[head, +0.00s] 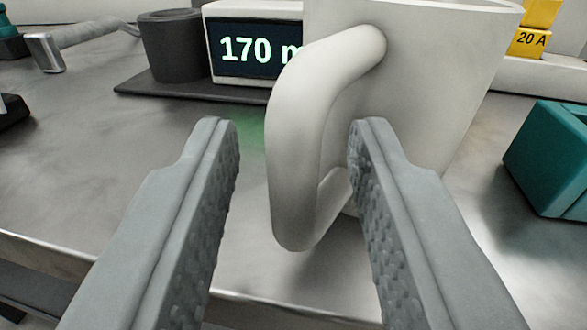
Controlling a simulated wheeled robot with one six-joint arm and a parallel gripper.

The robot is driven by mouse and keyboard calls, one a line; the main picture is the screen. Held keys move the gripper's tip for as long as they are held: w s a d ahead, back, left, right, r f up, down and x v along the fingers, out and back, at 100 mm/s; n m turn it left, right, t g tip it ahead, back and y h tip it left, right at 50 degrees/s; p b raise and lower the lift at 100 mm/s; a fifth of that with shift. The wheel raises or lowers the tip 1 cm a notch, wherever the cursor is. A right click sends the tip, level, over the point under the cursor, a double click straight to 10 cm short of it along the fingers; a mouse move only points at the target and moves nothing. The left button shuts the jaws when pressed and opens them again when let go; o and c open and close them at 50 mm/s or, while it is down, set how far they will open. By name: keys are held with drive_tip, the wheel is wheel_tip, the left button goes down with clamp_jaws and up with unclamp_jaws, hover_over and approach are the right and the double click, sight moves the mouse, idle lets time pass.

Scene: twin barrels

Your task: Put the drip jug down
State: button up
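The drip jug (440,90) is a large pale cream vessel with a thick looped handle (290,150) facing me. It appears upright over the metal worktop; its base is partly hidden behind my right finger, so contact with the surface is hard to judge. My gripper (295,135) is open, its two grey ridged fingers on either side of the handle. There is a clear gap between the left finger and the handle. The right finger overlaps the handle's right side and the jug body in view; I cannot tell whether it touches.
Behind the jug, a display (250,50) reads "170 m", partly covered. A dark cup (172,45) stands on a dark mat (150,88) beside it. A teal block (555,160) is at right, a yellow "20 A" block (530,42) behind. A hammer-like tool (80,38) lies at left.

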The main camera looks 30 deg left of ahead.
drive_tip(key=shift+r, duration=0.15)
drive_tip(key=v, duration=1.2)
drive_tip(key=s+a+r+m+t+h, duration=0.15)
drive_tip(key=a+r+h, duration=0.25)
drive_tip(key=a+r, duration=0.45)
drive_tip(key=s+a+r+m+t+h, duration=0.1)
drive_tip(key=a+r+m+t+h, duration=0.15)
drive_tip(key=a+r+h, duration=0.65)
drive_tip(key=s+a+r+m+g+y, duration=0.1)
drive_tip(key=s+a, duration=0.4)
drive_tip(key=s, duration=0.5)
drive_tip(key=s+a+r+m+g+y, duration=0.1)
drive_tip(key=s+a, duration=0.4)
drive_tip(key=s, duration=0.5)
wheel_tip(320, 180, up, 2)
drive_tip(key=shift+s+y, duration=0.3)
drive_tip(key=shift+y, duration=0.6)
